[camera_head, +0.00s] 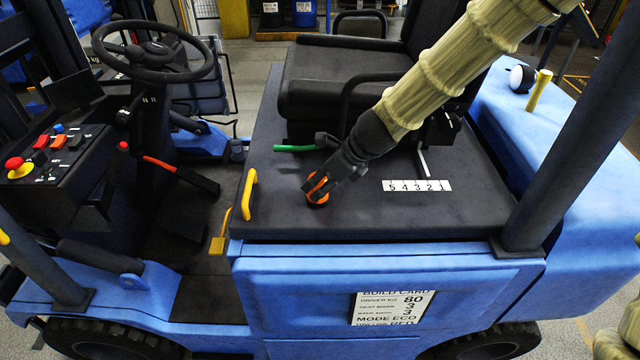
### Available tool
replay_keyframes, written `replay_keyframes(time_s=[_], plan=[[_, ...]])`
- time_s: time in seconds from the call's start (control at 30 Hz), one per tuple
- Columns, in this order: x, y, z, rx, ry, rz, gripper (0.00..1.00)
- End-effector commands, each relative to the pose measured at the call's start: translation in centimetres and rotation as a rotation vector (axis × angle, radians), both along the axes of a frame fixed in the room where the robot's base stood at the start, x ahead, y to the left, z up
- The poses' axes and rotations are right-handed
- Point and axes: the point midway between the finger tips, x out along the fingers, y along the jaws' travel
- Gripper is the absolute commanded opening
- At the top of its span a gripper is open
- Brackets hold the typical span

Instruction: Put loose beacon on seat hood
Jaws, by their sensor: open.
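An orange object (318,198), which looks like the beacon, is at the front left of the black seat hood (340,222). It seems to rest on the hood. My gripper (318,188) reaches down from the upper right, open, with its fingers around or just beside the orange object. The fingers hide part of it, and I cannot tell whether they touch it.
A black seat (345,75) stands behind my gripper. A number strip (417,186) and a yellow handle (249,193) are on the hood. A dark post (560,140) rises at right. A white-and-dark dome (521,78) and yellow peg (540,90) sit on the blue rear body.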

Motion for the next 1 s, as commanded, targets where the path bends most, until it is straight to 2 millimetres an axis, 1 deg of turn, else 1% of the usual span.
replay_keyframes(time_s=[0.1,0.63,0.8,1.0], plan=[[-0.3,-0.6,1.2,0.000,-0.002,0.000,0.72],[-2.1,-3.2,6.1,0.000,-0.002,0.000,0.72],[-2.5,-3.8,7.1,0.000,-0.002,0.000,0.72],[-2.7,-4.0,7.5,0.000,-0.001,-0.001,0.72]])
